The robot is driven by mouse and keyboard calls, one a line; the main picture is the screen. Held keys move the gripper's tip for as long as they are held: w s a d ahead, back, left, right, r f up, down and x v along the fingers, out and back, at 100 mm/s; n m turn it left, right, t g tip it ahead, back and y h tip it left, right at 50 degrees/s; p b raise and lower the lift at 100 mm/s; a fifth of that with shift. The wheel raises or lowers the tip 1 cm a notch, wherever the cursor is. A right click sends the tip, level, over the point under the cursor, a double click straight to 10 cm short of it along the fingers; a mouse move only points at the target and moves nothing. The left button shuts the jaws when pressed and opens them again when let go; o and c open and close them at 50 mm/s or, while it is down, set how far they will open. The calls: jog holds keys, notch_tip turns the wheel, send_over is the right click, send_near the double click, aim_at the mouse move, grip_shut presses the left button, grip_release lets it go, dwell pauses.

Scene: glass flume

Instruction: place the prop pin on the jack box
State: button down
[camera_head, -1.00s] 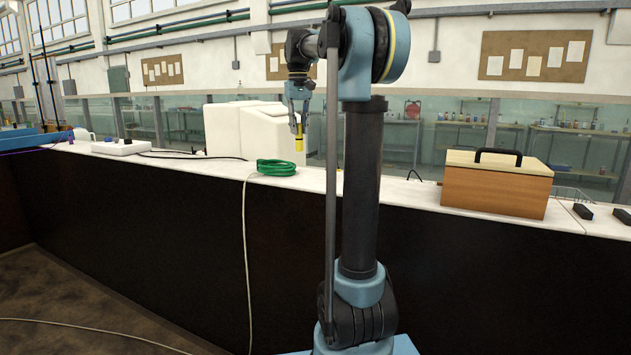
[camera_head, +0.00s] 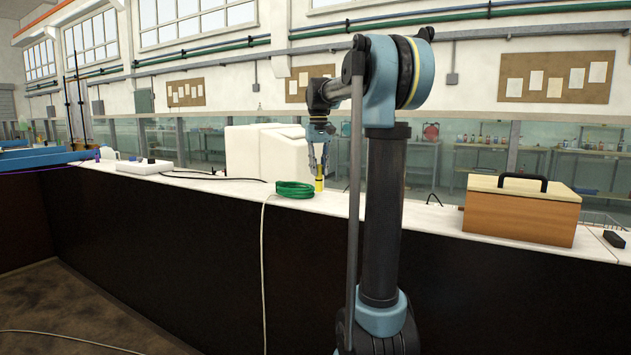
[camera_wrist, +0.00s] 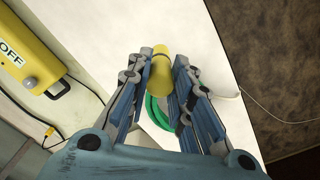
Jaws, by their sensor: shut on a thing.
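A green coil (camera_head: 295,190) lies close by the pin. White blocks (camera_head: 265,155) stand behind it. A yellow box marked OFF (camera_wrist: 28,60), with a cable, is left in the wrist view. A power strip (camera_head: 145,166) is further left. The counter (camera_head: 400,218) is mostly bare between coil and wooden box.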

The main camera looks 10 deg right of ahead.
aim_at(319, 191)
jog(key=shift+f, duration=1.8)
jog(key=c, duration=1.4)
grip_release()
jog(key=shift+c, duration=0.2)
notch_tip(319, 191, up, 12)
